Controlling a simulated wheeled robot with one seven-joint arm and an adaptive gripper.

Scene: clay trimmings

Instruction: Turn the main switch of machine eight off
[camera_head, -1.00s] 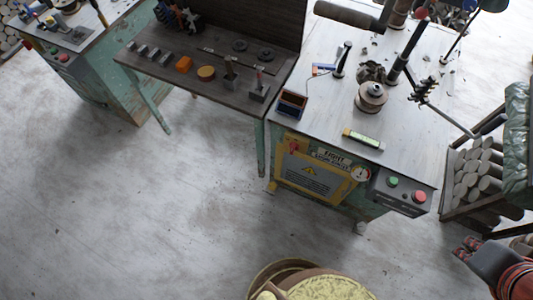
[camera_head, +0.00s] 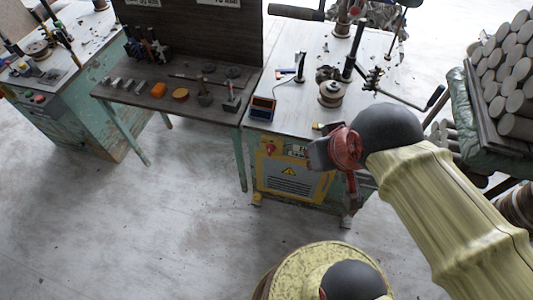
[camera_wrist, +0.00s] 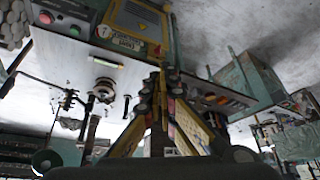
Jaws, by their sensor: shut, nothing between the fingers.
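Machine eight is a green cabinet with a yellow front panel (camera_head: 298,186) and a pale worktop. Its red main switch (camera_head: 270,148) is at the panel's upper left; its handle position is too small to read. In the head view my arm covers the panel's upper right. In the wrist view the machine is upside down, with its yellow panel (camera_wrist: 135,17) and name sign (camera_wrist: 123,39) at the top. My gripper (camera_wrist: 163,78) is shut and empty, its fingertips pointing toward the machine's front. I cannot tell the gap. The switch is not clear in the wrist view.
A red button (camera_wrist: 45,17) and a green button (camera_wrist: 74,31) sit on the machine's front. A dark side table (camera_head: 185,95) with blocks and tools adjoins on the left. Stacked clay cylinders (camera_head: 510,65) stand at the right.

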